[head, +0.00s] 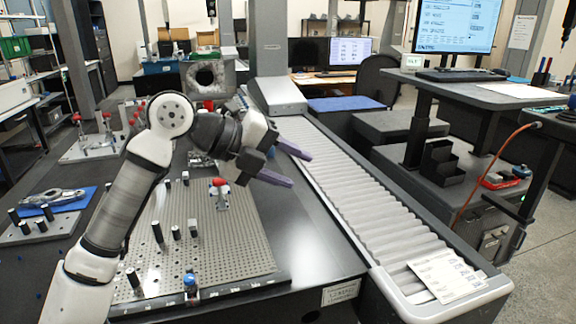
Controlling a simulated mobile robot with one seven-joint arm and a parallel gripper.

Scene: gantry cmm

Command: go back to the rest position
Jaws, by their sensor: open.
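My gripper (302,167) is in the head view, at the end of my white and grey arm. Its two purple fingers are apart and point right, with nothing between them. It hangs above the right edge of the perforated fixture plate (225,245), near the ribbed grey bellows cover (355,190). My arm reaches up from the lower left and hides part of the plate and the table behind it.
A red-topped clamp (220,192) and several black posts stand on the plate. A blue-topped piece (190,284) sits at its front edge. A paper sheet (446,274) lies on the cover's near end. A workstation with a monitor (457,26) stands at right.

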